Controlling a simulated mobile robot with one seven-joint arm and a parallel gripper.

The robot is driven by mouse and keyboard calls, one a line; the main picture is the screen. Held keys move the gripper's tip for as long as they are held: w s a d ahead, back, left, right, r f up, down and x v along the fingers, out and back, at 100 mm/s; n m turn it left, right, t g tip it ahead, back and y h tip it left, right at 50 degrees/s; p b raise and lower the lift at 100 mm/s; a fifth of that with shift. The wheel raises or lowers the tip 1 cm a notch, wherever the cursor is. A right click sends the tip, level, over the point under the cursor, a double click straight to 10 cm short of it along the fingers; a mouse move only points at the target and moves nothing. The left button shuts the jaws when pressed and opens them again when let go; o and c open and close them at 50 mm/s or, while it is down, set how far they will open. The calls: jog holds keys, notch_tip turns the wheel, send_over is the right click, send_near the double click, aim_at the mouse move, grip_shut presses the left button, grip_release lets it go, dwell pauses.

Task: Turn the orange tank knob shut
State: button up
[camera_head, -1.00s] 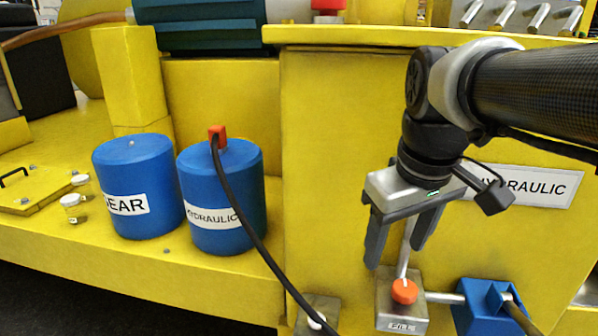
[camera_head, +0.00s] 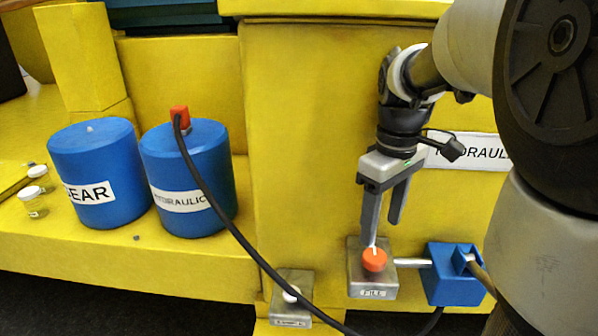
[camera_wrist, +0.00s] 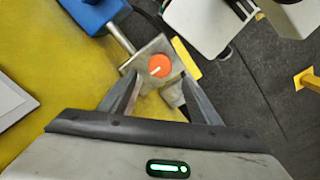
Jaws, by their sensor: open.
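The orange knob (camera_head: 375,261) with a white pointer mark sits on a grey metal block labelled FILL (camera_head: 357,281), low on the yellow machine. In the wrist view, the orange knob (camera_wrist: 160,66) lies just beyond the fingertips, roughly midway between them. My gripper (camera_head: 382,231) points downward above the knob, its two fingers apart and empty. In the wrist view, my gripper (camera_wrist: 160,79) shows its spread fingers on the near side of the knob. I cannot tell whether a fingertip touches the knob.
A blue block (camera_head: 451,275) joins the FILL block by a short pipe. A second grey block (camera_head: 291,300) with a white knob sits to the left. A black hose (camera_head: 234,224) runs down from the blue hydraulic tank (camera_head: 205,165). A blue gear tank (camera_head: 93,160) stands left.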

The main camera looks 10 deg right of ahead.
aim_at(375, 256)
notch_tip(375, 256, down, 8)
jog(key=shift+c, duration=0.4)
jog(key=c, duration=1)
